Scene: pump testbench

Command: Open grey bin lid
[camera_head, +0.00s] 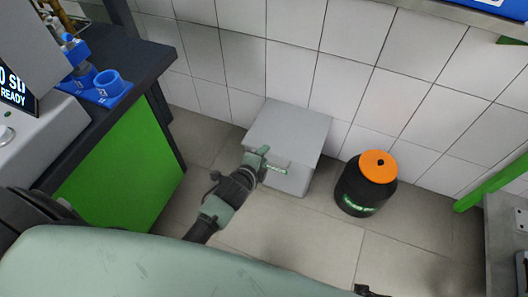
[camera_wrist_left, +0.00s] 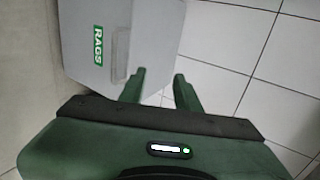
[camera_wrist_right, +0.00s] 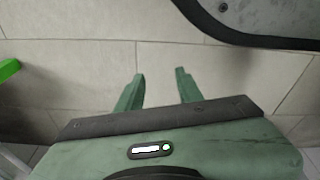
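The grey bin (camera_head: 290,128) stands on the floor against the tiled wall, with its flat lid shut. In the left wrist view the bin (camera_wrist_left: 90,70) shows a green RAGS label (camera_wrist_left: 98,45) and a pale handle strip (camera_wrist_left: 120,52). My left gripper (camera_head: 264,162) is at the bin's front, by the label. In its wrist view its fingers (camera_wrist_left: 160,86) are apart with nothing between them. The left finger is close to the handle; I cannot tell if they touch. My right gripper (camera_wrist_right: 159,82) is open and empty over floor tiles, away from the bin.
A black bin with an orange lid (camera_head: 378,168) stands right of the grey bin. A bench with a green side panel (camera_head: 125,165) is at the left, and blue holders (camera_head: 108,88) sit on it. A grey table (camera_head: 505,240) edges the right. Floor between is clear.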

